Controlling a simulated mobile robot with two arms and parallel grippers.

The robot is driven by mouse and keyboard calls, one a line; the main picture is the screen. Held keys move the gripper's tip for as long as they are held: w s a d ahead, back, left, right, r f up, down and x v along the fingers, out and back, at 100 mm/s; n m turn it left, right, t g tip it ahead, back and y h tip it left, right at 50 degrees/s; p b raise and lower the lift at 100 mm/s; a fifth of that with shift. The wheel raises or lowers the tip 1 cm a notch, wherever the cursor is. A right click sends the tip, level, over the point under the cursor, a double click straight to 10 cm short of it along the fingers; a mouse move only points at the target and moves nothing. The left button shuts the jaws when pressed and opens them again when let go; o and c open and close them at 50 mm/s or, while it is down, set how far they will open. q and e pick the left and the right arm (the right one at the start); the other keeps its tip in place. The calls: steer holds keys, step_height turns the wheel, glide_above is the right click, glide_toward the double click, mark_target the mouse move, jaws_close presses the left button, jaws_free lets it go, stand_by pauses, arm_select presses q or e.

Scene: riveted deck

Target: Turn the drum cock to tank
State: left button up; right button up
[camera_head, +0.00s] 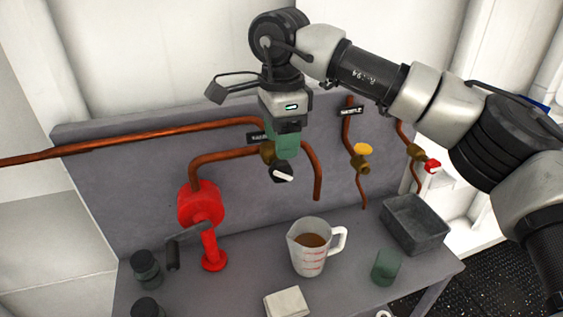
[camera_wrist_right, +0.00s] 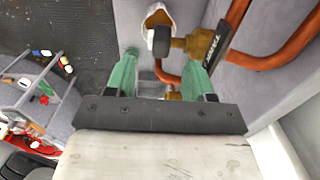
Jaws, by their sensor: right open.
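The drum cock (camera_head: 282,173) is on the grey back panel where copper pipes meet, with a brass body and a black and white handle. Contact with the handle cannot be told. My left gripper is out of view.
A red crank pump (camera_head: 200,205) stands left of the cock. A yellow-handled valve (camera_head: 362,149) and a red-handled valve (camera_head: 432,166) are to its right. Below are a jug of brown liquid (camera_head: 306,262), a grey tray (camera_head: 415,232), a green cup (camera_head: 386,268) and dark jars (camera_head: 146,268).

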mark_target(279, 163)
step_height(279, 163, down, 6)
steer(key=shift+s+a+r+p, duration=0.1)
steer(key=shift+a+r+p, duration=0.05)
steer(key=shift+p, duration=0.45)
steer(key=shift+f, duration=0.75)
steer(key=c, duration=0.9)
